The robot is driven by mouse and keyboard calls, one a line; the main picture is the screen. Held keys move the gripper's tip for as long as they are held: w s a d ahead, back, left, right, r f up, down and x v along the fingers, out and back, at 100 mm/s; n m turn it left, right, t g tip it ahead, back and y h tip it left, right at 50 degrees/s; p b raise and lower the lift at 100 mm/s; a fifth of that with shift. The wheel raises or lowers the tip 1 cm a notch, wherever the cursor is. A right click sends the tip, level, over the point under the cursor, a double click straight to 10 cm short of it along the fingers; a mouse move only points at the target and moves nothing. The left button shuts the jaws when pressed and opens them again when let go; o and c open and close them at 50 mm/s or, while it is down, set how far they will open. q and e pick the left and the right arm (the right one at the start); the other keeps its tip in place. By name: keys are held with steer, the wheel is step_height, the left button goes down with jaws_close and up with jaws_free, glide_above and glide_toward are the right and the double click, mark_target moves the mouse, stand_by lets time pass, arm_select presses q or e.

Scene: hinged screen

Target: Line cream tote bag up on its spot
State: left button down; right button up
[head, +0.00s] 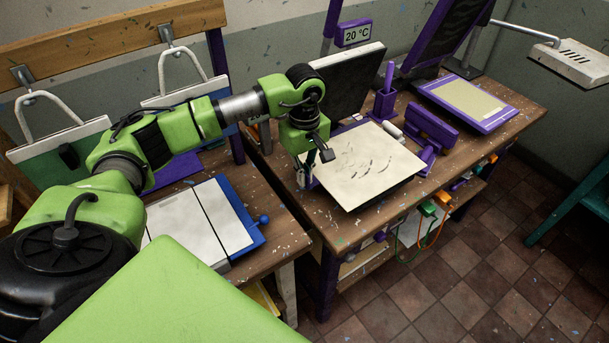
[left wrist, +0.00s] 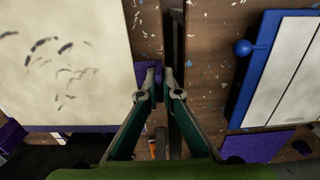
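A flat cream square (head: 360,165) with dark marks lies on the work table, its near corner at the table edge. It may be the tote bag, but no handles show on it. It also fills the left of the left wrist view (left wrist: 65,60). Two bags with white handles hang from wall hooks at left, one green and pale (head: 60,142), the other blue and pale (head: 185,92), partly behind my arm. My left gripper (head: 305,178) is at the cream square's left edge. In the left wrist view its fingertips (left wrist: 161,78) are together, with nothing clearly between them.
A dark panel (head: 350,80) stands upright behind the cream square. A purple pot (head: 385,100), a purple block (head: 433,125) and a purple-framed pad (head: 468,102) stand at right. A blue-edged white board (head: 205,222) lies on the left bench. A gap separates bench and table.

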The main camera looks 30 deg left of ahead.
arm_select(q)
steer(key=shift+r+p, duration=0.7)
steer(key=shift+r, duration=0.75)
steer(key=shift+w+a+r+p, duration=0.15)
steer(key=shift+r+p, duration=0.15)
steer(key=shift+r, duration=0.4)
